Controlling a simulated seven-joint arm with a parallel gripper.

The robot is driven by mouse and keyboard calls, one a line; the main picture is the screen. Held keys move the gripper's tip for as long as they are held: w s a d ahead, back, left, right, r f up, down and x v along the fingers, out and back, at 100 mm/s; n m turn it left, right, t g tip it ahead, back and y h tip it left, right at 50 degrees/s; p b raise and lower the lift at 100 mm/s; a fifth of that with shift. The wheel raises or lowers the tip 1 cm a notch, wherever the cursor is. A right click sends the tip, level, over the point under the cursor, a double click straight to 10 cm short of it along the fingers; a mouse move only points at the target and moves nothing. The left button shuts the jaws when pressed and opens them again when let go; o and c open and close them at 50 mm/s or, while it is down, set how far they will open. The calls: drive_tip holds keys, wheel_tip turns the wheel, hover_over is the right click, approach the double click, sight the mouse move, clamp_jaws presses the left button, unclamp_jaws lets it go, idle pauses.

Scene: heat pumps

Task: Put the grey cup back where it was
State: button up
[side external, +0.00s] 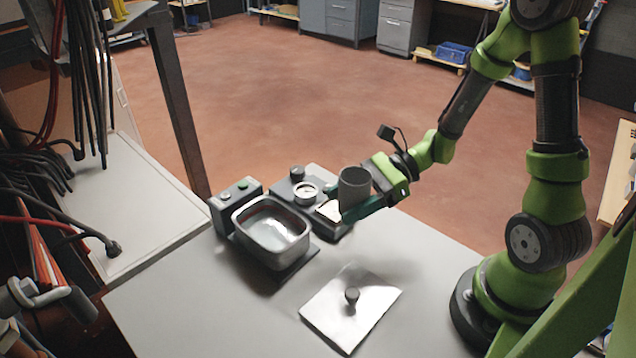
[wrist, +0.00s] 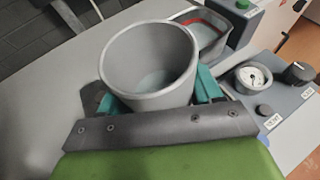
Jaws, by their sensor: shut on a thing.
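The grey cup (side external: 354,188) is upright between the fingers of my gripper (side external: 352,208), which is shut on it. The cup appears raised above the table, near the gauge unit. In the wrist view the cup (wrist: 150,65) fills the upper middle, with a teal finger on each side of it; its inside looks pale and its bottom is partly visible. The place where the cup stood before cannot be told from these frames.
A metal basin (side external: 271,232) stands left of the cup, beside a grey control box (side external: 236,204) with a green button. A unit with a gauge (side external: 306,193) and knob sits behind. A metal lid (side external: 351,308) with a knob lies in front. The front left tabletop (side external: 200,310) is clear.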

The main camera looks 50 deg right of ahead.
hover_over(380, 243)
drive_tip(key=w, duration=0.1)
wheel_tip(380, 243, down, 2)
drive_tip(key=shift+s+f+n+g+y, duration=0.15)
drive_tip(key=shift+f+n+g, duration=0.2)
drive_tip(key=shift+f, duration=1)
drive_tip(key=shift+s+f+n+g+y, duration=0.1)
drive_tip(key=shift+s+f+n+g, duration=0.15)
drive_tip(key=shift+f, duration=1.15)
drive_tip(key=shift+s+f+n+g+y, duration=0.1)
drive_tip(key=shift+f+n+g, duration=0.25)
drive_tip(key=shift+f, duration=1)
drive_tip(key=shift+f, duration=0.15)
drive_tip(key=o, duration=1.2)
